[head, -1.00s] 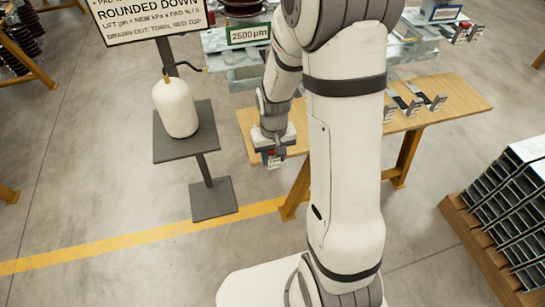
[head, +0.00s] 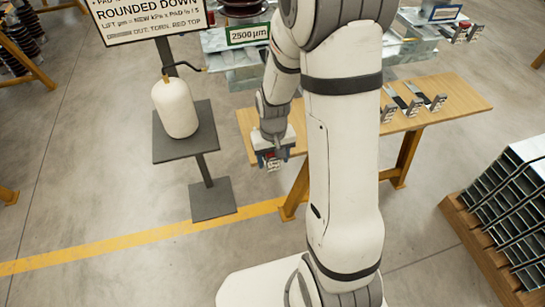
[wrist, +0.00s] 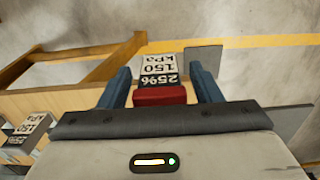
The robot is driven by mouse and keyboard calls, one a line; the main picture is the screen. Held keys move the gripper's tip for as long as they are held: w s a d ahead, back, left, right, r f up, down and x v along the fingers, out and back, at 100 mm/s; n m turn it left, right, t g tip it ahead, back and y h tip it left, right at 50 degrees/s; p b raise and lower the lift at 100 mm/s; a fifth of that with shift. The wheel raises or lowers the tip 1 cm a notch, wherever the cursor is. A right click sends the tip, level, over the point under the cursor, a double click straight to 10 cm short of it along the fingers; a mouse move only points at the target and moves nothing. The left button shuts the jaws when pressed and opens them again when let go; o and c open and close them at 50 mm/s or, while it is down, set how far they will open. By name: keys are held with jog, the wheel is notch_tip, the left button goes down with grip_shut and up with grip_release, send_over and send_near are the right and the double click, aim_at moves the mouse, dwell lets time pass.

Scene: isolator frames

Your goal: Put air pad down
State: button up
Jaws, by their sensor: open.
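An air pad (wrist: 158,69) with a red part and a label reading "150 kPa" and "2596" sits between the blue fingers of my gripper (wrist: 160,84) in the wrist view. The fingers stand on both sides of it and are open. In the head view my gripper (head: 271,152) points down at the near left end of the wooden bench (head: 455,95), with the pad (head: 272,164) showing below it. I cannot tell whether the pad touches the bench top.
Several similar pads (head: 412,104) lie on the bench further right; one (wrist: 30,128) shows at left in the wrist view. A white tank (head: 175,108) stands on a grey stand left of the bench. A rack of metal profiles (head: 510,200) is at right. The sign (head: 150,15) is upper left.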

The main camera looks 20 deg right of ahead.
notch_tip(320, 180, up, 12)
jog(key=s+r+t, duration=0.2)
jog(key=s+r, duration=0.6)
jog(key=s, duration=0.6)
jog(key=shift+r+p, duration=0.4)
jog(key=shift+p, duration=0.05)
jog(key=shift+a+r, duration=0.1)
